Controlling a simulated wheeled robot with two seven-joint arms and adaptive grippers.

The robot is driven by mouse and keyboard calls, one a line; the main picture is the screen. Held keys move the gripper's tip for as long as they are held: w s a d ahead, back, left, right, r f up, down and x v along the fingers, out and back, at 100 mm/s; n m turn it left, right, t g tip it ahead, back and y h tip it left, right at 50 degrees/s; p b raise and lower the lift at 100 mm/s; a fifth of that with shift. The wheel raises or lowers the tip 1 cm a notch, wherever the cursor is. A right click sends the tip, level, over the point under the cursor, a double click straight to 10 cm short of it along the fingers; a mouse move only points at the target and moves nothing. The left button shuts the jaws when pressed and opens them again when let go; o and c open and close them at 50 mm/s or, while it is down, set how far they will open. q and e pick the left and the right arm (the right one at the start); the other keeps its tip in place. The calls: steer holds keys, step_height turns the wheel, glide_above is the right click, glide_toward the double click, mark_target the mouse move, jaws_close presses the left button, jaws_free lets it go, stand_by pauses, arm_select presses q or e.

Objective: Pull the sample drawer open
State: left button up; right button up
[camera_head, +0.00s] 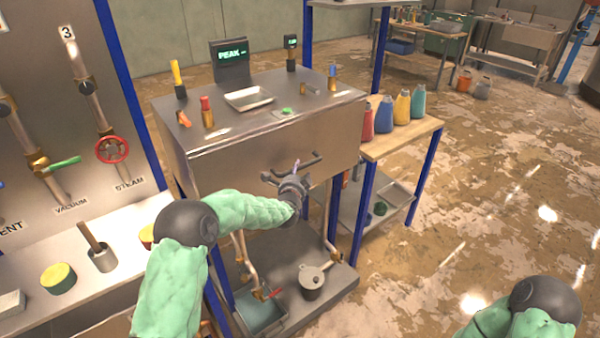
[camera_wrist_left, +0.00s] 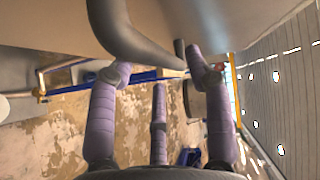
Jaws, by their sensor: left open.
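The sample drawer appears to be in the steel cabinet; its front face (camera_head: 235,160) shows no visible gap. My right gripper is out of view; only part of my right arm shows at the lower right.
Tools and a small tray (camera_head: 249,98) stand on the cabinet top. A side table (camera_head: 400,142) with coloured bottles is close on the right. A lidded pot (camera_head: 312,280) stands on the lower shelf. A valve panel (camera_head: 60,120) is at left. Open floor lies right.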

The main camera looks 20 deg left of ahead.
mark_target(300, 168)
arm_select(q)
steer(key=shift+w+a+f+b, duration=0.1)
steer(key=shift+w+f+b, duration=0.1)
steer(key=shift+w, duration=0.6)
steer(key=shift+w+a+f+b, duration=0.1)
steer(key=shift+w+b, duration=0.05)
steer(key=shift+w, duration=0.65)
steer(key=shift+c, duration=0.3)
jaws_close()
